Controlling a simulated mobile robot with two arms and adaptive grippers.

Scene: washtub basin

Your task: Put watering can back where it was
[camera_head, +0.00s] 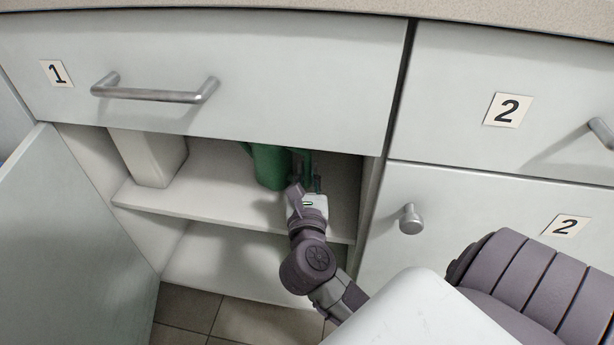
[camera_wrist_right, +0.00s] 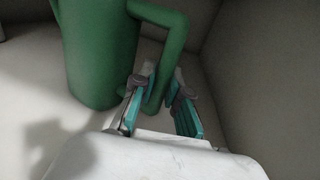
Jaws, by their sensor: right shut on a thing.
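The green watering can (camera_head: 270,167) is inside the open cabinet under the drawer marked 1, at the upper shelf. Its top is hidden behind the drawer front. My right gripper (camera_head: 305,181) reaches into the cabinet just right of the can. In the right wrist view the can body (camera_wrist_right: 98,50) is upright at the left, and my right gripper (camera_wrist_right: 160,100) has its fingers on either side of the handle's lower part, shut on it. I cannot tell whether the can's base touches the shelf. My left gripper is in neither view.
A pale box-like container (camera_head: 152,158) stands on the same shelf (camera_head: 205,200) at the left. The cabinet door (camera_head: 75,235) is swung open at the left. The drawer handle (camera_head: 155,95) sticks out above the opening. A round knob (camera_head: 410,219) is on the closed right door.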

